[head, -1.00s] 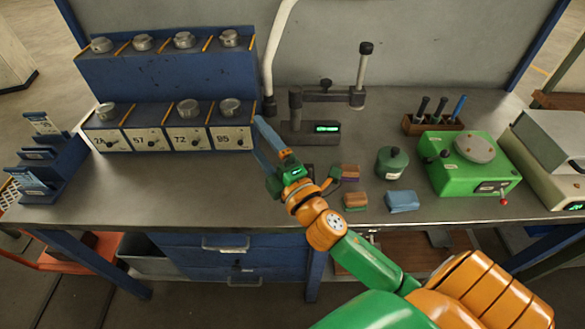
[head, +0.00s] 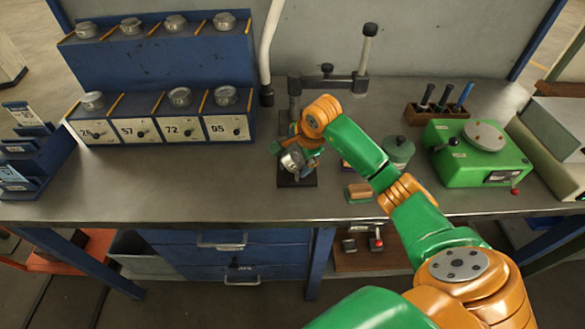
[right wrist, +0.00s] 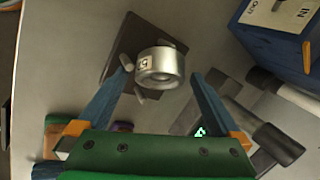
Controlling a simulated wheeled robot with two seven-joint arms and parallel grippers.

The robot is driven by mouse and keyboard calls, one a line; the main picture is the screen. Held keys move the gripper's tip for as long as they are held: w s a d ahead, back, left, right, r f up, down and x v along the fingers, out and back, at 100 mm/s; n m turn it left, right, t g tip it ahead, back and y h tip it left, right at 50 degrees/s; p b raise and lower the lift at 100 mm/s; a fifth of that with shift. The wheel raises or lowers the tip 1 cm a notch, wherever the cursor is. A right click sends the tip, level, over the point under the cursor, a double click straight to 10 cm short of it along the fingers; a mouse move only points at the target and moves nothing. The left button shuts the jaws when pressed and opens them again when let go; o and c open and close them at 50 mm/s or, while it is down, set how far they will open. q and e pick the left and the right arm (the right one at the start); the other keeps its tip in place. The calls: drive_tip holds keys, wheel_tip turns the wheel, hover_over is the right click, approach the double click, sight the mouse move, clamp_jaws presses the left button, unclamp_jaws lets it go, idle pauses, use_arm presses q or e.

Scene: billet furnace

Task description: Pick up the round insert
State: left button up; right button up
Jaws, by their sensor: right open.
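The round insert (right wrist: 158,66) is a silvery metal cylinder with a small printed label and a hollow top in the right wrist view. It is at a dark square plate (right wrist: 128,58) on the bench; the plate also shows in the head view (head: 298,179). My right gripper (right wrist: 160,76) is open, its two blue fingers on either side of the insert with gaps to it. In the head view, my right gripper (head: 292,152) is over the plate, and my wrist partly hides this spot. My left gripper is not in view.
A blue rack (head: 155,60) with several round metal pieces stands at the left; its slot marked 57 has none on top. A stand with a post (head: 362,60) is behind my gripper. A green device (head: 470,160) and a green pot (head: 398,150) stand right.

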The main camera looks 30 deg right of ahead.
drive_tip(key=shift+w+f, duration=0.2)
drive_tip(key=shift+f, duration=0.15)
drive_tip(key=shift+r, duration=0.1)
drive_tip(key=shift+s, duration=0.15)
clamp_jaws()
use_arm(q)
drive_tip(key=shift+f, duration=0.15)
use_arm(e)
drive_tip(key=shift+r, duration=0.1)
